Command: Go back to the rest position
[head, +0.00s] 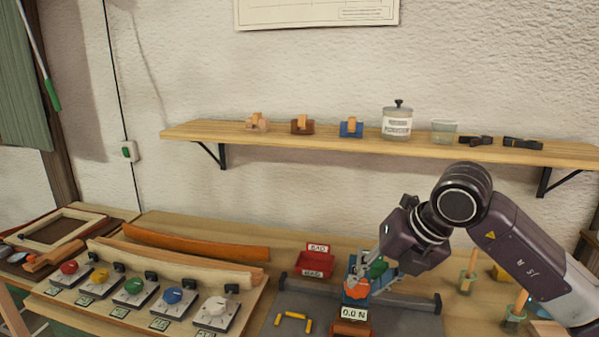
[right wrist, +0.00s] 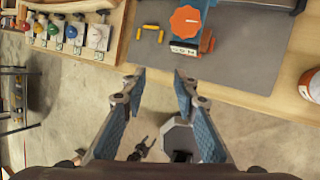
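My right gripper (head: 362,272) reaches in from the right, over the blue device with an orange knob (head: 356,289) on the grey mat. In the right wrist view its two fingers (right wrist: 160,78) stand apart with nothing between them. There they show against the floor just off the table's front edge, and the orange knob (right wrist: 186,21) lies beyond the tips. The fingertips are small and partly merged with the device in the head view. My left gripper does not show in the head view.
A force display (head: 354,313) reads 0.0 N. Yellow pieces (head: 293,322) lie on the mat (head: 265,325). A red bin (head: 314,265) stands behind. Coloured dials and bent laths (head: 195,242) are at left. A wall shelf (head: 290,137) holds jars and small blocks. Glasses (head: 467,283) stand near my right arm.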

